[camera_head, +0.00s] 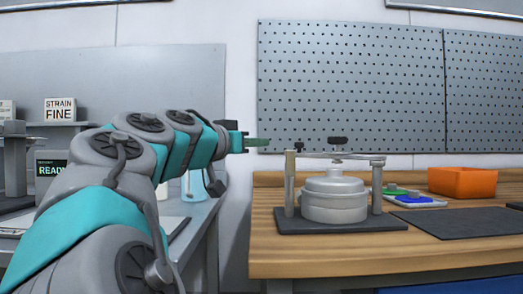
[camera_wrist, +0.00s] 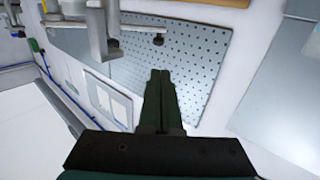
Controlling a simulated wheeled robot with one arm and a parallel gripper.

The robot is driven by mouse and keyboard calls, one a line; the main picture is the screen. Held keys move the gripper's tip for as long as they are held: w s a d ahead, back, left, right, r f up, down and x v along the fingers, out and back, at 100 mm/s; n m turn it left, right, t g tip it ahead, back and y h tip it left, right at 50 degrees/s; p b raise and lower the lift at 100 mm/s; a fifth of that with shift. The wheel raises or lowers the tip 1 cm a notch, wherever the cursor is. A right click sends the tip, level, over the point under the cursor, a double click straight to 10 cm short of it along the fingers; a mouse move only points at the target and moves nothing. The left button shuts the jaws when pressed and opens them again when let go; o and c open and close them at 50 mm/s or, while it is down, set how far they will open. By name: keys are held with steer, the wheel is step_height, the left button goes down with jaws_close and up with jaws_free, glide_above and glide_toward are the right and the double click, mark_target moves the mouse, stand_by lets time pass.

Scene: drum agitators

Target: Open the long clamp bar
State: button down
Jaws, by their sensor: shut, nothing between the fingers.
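The long clamp bar (camera_head: 350,156) lies level across the top of two posts, over a lidded silvery drum (camera_head: 334,198) on a dark base plate (camera_head: 345,226). A black knob (camera_head: 337,141) stands on the bar near its middle. A smaller dark knob (camera_head: 299,146) sits by the left post (camera_head: 289,183). My gripper (camera_head: 266,142) is left of the left post, about as high as the bar, and apart from it. Its green fingers are together and empty; they also show in the wrist view (camera_wrist: 159,72). A grey post and bar (camera_wrist: 140,26) show at the top there.
The drum stands on a wooden bench (camera_head: 275,235). To its right are an orange bin (camera_head: 462,182), a blue-and-white tray (camera_head: 414,201) and a dark mat (camera_head: 465,222). A perforated panel (camera_head: 350,85) hangs behind. A grey side table stands left, with a "STRAIN FINE" sign (camera_head: 60,109).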

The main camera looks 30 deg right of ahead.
mark_target(297, 146)
steer(key=x, duration=0.9)
steer(key=p+x, duration=0.1)
steer(key=x, duration=0.4)
steer(key=shift+s+d+f, duration=0.1)
steer(key=shift+s+f, duration=0.15)
steer(key=shift+f, duration=0.05)
steer(key=shift+d, duration=0.1)
steer(key=shift+w+d+m+g+h+b, duration=0.15)
steer(key=shift+w+d+m+g+b, duration=0.15)
steer(key=shift+d+g, duration=0.2)
steer(key=shift+w+d+m+g+h+b, duration=0.1)
steer(key=shift+w+d+m+g+h, duration=0.1)
steer(key=shift+d+m+g, duration=0.3)
steer(key=shift+w+d+f, duration=0.15)
steer(key=shift+w+d, duration=0.05)
steer(key=shift+d, duration=0.25)
steer(key=shift+b+x, duration=0.4)
steer(key=shift+x, duration=0.7)
steer(key=shift+s, duration=0.1)
